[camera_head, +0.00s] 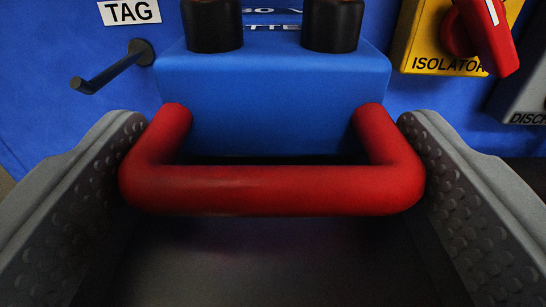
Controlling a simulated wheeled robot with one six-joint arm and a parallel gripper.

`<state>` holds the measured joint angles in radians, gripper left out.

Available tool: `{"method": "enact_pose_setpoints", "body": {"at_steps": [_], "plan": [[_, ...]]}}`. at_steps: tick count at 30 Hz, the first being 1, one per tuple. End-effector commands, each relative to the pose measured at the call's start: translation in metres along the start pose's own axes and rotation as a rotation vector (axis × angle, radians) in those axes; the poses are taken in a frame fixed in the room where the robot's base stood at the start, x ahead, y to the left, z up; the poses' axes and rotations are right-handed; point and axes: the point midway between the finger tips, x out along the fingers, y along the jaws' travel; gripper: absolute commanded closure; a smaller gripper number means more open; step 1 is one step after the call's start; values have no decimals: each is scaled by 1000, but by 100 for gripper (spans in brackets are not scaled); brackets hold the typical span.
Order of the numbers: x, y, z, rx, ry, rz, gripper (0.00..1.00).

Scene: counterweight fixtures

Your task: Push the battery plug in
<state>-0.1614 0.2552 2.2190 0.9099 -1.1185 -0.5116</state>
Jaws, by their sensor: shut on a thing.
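The battery plug is a blue block (275,105) with a red U-shaped handle (272,190) on its near side. Two black round posts (212,25) stand at its top, with partly hidden lettering behind them. My gripper (272,200) has its two grey, studded fingers at the left and right ends of the red handle. It is shut on the handle, across its width. The posts run out of the top of the picture, so I cannot tell how the plug meets what lies beyond it.
A blue panel (50,60) lies behind. A dark peg (110,70) sticks out at the left below a white TAG label (129,11). A yellow ISOLATOR plate (428,45) with a red rotary handle (485,35) is at the upper right, near a grey box (525,95).

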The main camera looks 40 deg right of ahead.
Motion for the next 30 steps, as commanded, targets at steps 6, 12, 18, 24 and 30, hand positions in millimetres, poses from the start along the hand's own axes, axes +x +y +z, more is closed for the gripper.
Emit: {"method": "enact_pose_setpoints", "body": {"at_steps": [6, 12, 18, 24, 30], "plan": [[2, -1, -2, 2, 3, 0, 2], [1, -1, -1, 1, 2, 0, 2], [-9, -1, -1, 1, 2, -1, 2], [-43, -2, -2, 2, 2, -3, 2], [-83, -2, -1, 1, 2, -3, 2]]}}
